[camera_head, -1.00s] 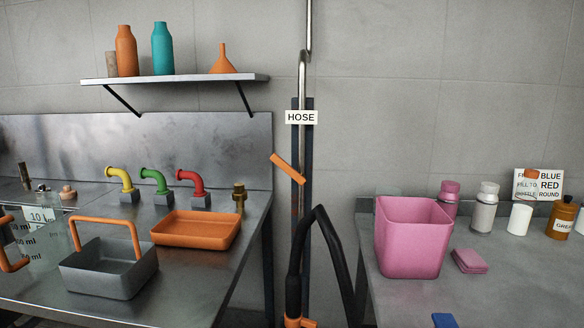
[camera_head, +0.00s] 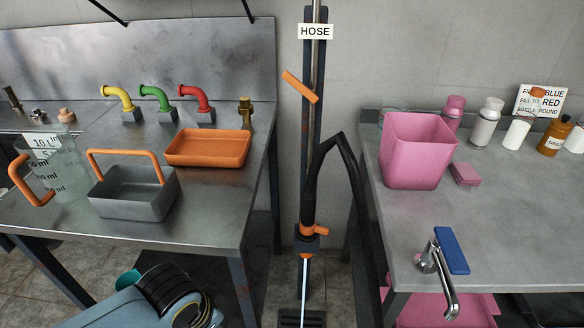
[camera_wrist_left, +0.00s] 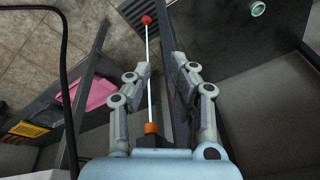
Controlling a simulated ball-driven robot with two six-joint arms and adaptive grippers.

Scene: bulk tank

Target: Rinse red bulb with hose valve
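The hose valve (camera_head: 306,243) is a dark fitting with an orange lever (camera_head: 319,230), low on the pole under the HOSE sign (camera_head: 315,31). A thin white rod or stream (camera_head: 304,290) runs straight down from its orange collar. In the left wrist view this white line runs from an orange collar (camera_wrist_left: 151,128) to a small red bulb (camera_wrist_left: 146,20). The red bulb is not visible in the head view. My left gripper (camera_wrist_left: 163,66) is open, and the white line shows between its fingers, with nothing visibly clamped. The left gripper's fingers and my right gripper are outside the head view.
A black hose (camera_head: 350,180) loops beside the pole. The left bench carries an orange tray (camera_head: 208,148), a grey basket (camera_head: 133,193) and a measuring jug (camera_head: 58,170). The right bench carries a pink bin (camera_head: 417,150) and a blue-handled tap (camera_head: 440,265). A floor grate (camera_head: 290,319) lies below the valve.

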